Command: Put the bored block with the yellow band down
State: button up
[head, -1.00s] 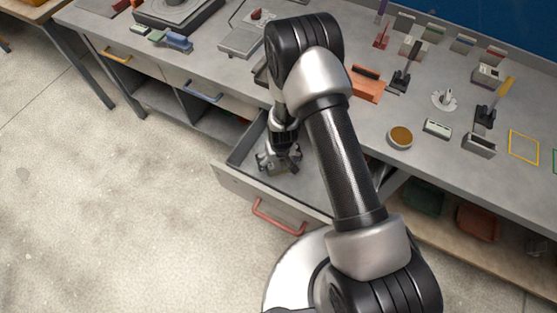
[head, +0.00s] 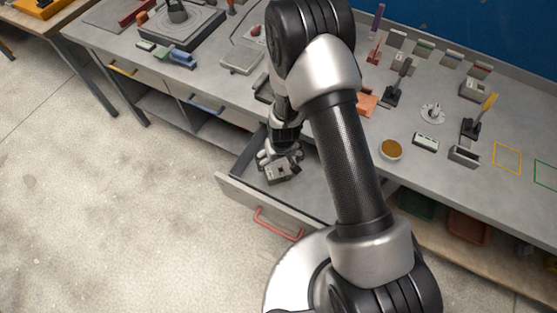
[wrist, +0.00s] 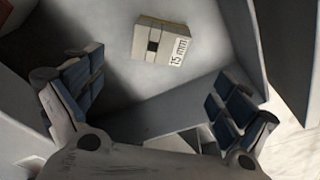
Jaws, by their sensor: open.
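A small pale grey block (wrist: 160,42) with a dark square hole and a white "15 mm" label lies in the wrist view, seemingly on the drawer floor. A thin pale yellowish strip runs along its top edge. My gripper (wrist: 155,92) is open, its blue-padded fingers apart on either side with nothing visible between them. The block lies beyond the fingertips, apart from both. In the head view my gripper (head: 280,166) is low inside the open drawer (head: 236,190). There I cannot clearly separate the block from the gripper.
The drawer's walls are close around my gripper; its front has a red handle (head: 278,224). The workbench (head: 350,170) above carries several small blocks, a round dish (head: 390,149) and a yellow outline (head: 507,158). Bins stand on the shelf below.

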jog(key=s+d+r+t, duration=0.1)
jog(key=d+r, duration=0.1)
jog(key=r, duration=1.2)
jog(key=s+d+r, duration=0.1)
jog(key=d+r, duration=0.1)
jog(key=r, duration=1.3)
jog(key=s+d+r+m+t, duration=0.1)
jog(key=s+d+r, duration=0.1)
jog(key=s+r, duration=0.4)
jog(key=s+d+r+m, duration=0.1)
jog(key=s+d+r, duration=0.2)
jog(key=s+r, duration=0.4)
jog(key=s, duration=0.6)
jog(key=shift+s+d+r+t, duration=0.15)
jog(key=shift+s+r+t, duration=0.15)
jog(key=shift+s+t, duration=0.1)
jog(key=shift+w, duration=0.1)
